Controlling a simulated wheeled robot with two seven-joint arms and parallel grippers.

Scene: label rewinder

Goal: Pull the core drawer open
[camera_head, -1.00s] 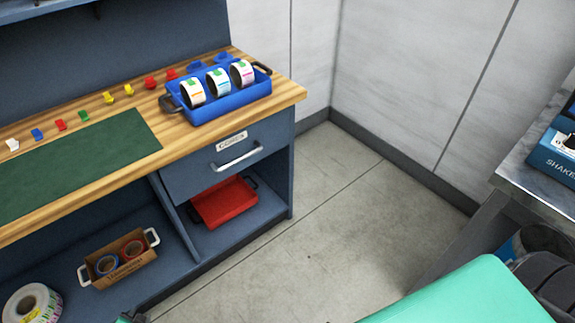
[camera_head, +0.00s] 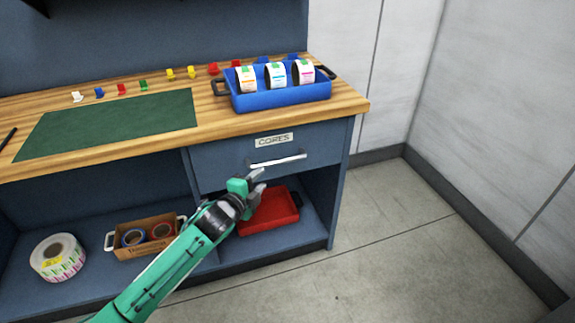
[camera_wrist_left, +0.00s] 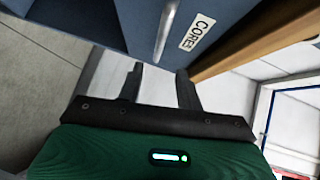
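The core drawer (camera_head: 225,157) is a blue-grey front under the right end of the wooden bench top, with a "CORES" label (camera_head: 273,140) and a pale bar handle (camera_head: 277,160). It looks flush with the bench. My left gripper (camera_head: 258,184) is just below and left of the handle in the head view, and seems apart from it. In the left wrist view its two dark fingers (camera_wrist_left: 161,82) stand apart with nothing between them. The handle (camera_wrist_left: 167,30) and label (camera_wrist_left: 197,32) show beyond the fingertips. My right gripper is not in view.
A red tray (camera_head: 270,212) sits on the shelf under the drawer, close to my left gripper. A blue tray (camera_head: 285,98) with label rolls stands on the bench above. A cardboard box (camera_head: 143,247) and a large label roll (camera_head: 57,258) are lower left. The floor at right is clear.

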